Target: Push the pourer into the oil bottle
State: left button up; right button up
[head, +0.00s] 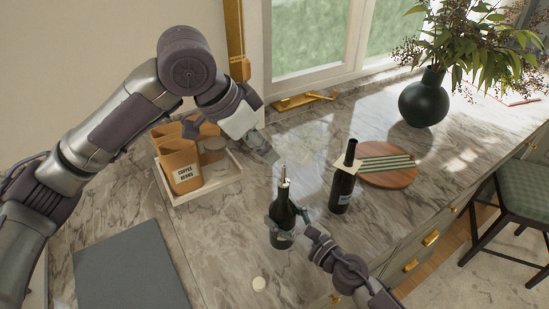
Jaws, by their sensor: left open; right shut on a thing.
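The dark green oil bottle (284,212) stands upright on the marble counter in the middle of the head view. The metal pourer (284,178) sits upright at the mouth of its neck; how deep it sits I cannot tell. My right gripper (282,228) is shut around the lower body of the bottle, coming from the lower right. My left gripper (266,152) is open and empty, above and to the left of the pourer, apart from it.
A dark wine bottle (343,182) with a paper tag stands close on the right, before a round wooden board (390,178). A tray (220,186) with coffee bean bags (182,168) is at left. A grey mat (130,270) and a small round white item (259,283) lie in front.

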pick_arm(q)
jog(key=v, duration=0.2)
jog(key=shift+s+a+r, duration=0.1)
jog(key=shift+r, duration=0.15)
pick_arm(e)
jog(key=o, duration=1.7)
jog(key=shift+o, duration=0.2)
jog(key=v, duration=1.2)
jog(key=shift+d, duration=0.15)
